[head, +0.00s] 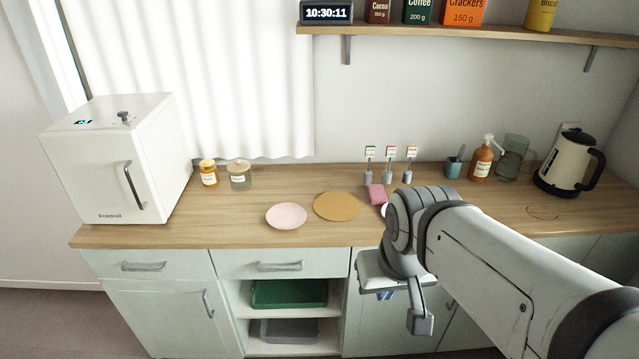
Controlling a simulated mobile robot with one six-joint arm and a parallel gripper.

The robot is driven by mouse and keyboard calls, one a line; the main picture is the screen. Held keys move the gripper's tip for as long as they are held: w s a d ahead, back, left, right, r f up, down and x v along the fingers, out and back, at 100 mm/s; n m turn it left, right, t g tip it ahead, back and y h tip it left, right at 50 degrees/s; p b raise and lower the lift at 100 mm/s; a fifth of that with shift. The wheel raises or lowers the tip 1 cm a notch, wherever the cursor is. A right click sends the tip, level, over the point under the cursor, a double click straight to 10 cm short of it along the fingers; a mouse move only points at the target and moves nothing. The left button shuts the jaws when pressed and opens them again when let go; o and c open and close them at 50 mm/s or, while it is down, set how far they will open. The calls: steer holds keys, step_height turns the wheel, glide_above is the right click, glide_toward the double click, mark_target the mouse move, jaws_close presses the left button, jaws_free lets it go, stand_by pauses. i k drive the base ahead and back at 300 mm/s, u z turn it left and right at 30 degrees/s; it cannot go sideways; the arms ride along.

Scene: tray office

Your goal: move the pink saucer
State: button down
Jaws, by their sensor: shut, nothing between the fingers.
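The pink saucer (287,216) lies flat on the wooden counter, near its front edge and left of the middle. Nothing covers it. A round tan mat (336,206) lies just right of it, very close to its rim. My gripper (419,321) is at the end of my arm, in front of the counter and below its top, right of the saucer and well apart from it. It is shut and holds nothing. My wrist hides part of it.
A white mini fridge (115,170) stands at the left end. Two jars (240,175) stand behind the saucer. A pink sponge (376,194), a soap bottle (481,162) and a kettle (566,165) are to the right. The counter between fridge and saucer is clear.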

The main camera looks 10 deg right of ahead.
mark_target(286, 216)
steer(key=z, duration=0.05)
steer(key=i, duration=1)
steer(key=z, duration=0.05)
